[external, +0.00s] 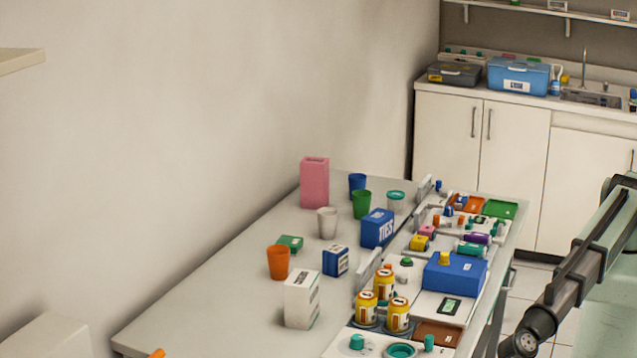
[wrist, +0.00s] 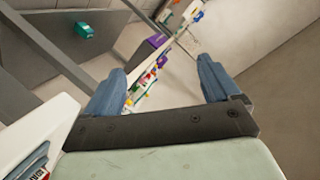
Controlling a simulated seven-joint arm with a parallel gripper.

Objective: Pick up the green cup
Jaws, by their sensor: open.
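The green cup (external: 361,205) stands upright on the light worktable in the external view, toward its far end. A blue cup (external: 357,183) stands just behind it, and a white and teal tub (external: 396,200) is to its right. My gripper (wrist: 162,68) shows only in the wrist view, with its two blue-grey fingers wide apart and nothing held between them. I cannot make out the green cup in the wrist view. The gripper's distance from the cup cannot be told.
Near the cup are a pink box (external: 314,184), a white cup (external: 327,222) and a blue box (external: 377,228). An orange cup (external: 278,262) and white carton (external: 301,299) stand nearer. Crowded trays line the table's right side; its left front is mostly clear.

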